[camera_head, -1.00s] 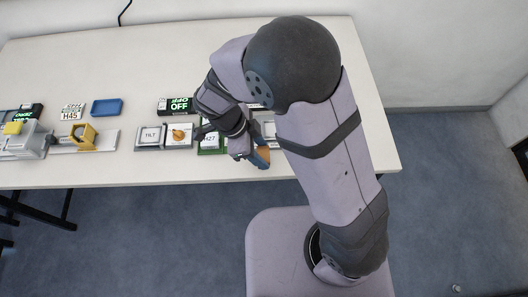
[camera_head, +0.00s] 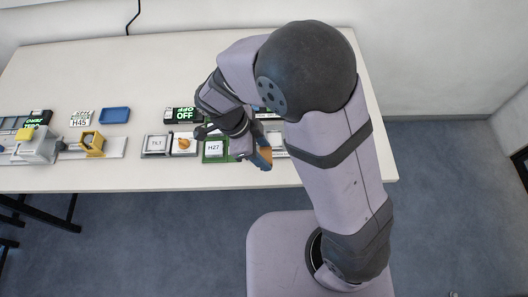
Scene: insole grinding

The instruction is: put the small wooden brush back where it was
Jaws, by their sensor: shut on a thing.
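The small wooden brush (camera_head: 263,156) is orange-brown and shows at the tip of my gripper (camera_head: 257,150), near the table's front edge. My gripper is shut on it, and the fingers hide part of the brush. The brush is just right of the green-framed block marked H27 (camera_head: 214,149). I cannot tell whether the brush touches the table or hangs a little above it.
The white table (camera_head: 190,70) holds a TILT block (camera_head: 156,145), an orange knob (camera_head: 184,143), an OFF display (camera_head: 183,114), a blue tray (camera_head: 115,115), an H45 card (camera_head: 81,118) and a yellow-and-grey device (camera_head: 38,147). My arm hides the table's right part.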

